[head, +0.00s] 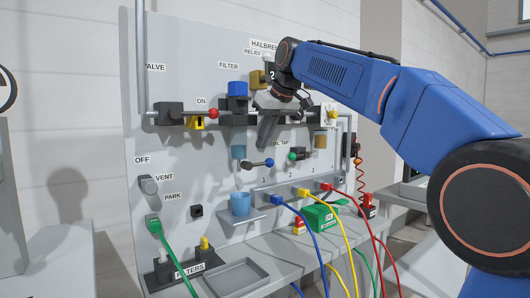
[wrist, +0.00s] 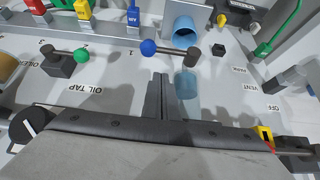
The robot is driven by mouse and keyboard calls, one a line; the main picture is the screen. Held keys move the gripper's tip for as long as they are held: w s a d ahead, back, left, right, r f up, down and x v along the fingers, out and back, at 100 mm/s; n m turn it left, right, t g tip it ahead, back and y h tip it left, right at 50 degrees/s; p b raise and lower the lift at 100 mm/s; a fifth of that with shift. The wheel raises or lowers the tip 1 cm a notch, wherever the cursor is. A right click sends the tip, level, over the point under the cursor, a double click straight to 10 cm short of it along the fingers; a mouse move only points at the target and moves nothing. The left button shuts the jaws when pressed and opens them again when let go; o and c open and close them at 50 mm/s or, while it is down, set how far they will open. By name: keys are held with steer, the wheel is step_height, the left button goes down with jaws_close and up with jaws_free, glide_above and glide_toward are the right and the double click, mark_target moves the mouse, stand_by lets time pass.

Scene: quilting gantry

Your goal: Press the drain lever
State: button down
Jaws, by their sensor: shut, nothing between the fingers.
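A short lever with a blue ball knob (head: 257,163) sticks out to the right from a dark pivot on the grey panel, under the light blue filter bowl (head: 238,152). No drain label is readable on it. In the wrist view, which is upside down, the lever (wrist: 170,49) lies roughly level, with its knob to the left of the pivot. My gripper (head: 264,145) is shut and empty, pointing down just above the knob in the head view. In the wrist view its fingers (wrist: 160,78) end short of the lever, with a visible gap.
A blue cup (head: 240,204) stands on a small shelf below the lever. The oil tap with a green knob (head: 293,156) is close on the right. Coloured plugs and cables (head: 303,193) run below. A red-knobbed valve lever (head: 212,113) is up left.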

mark_target(266, 164)
steer(key=shift+s+d+f, duration=0.15)
steer(key=shift+s+f, duration=0.05)
steer(key=shift+f, duration=0.7)
steer(key=shift+s+d+f, duration=0.1)
steer(key=shift+s+f, duration=0.1)
steer(key=shift+f, duration=0.65)
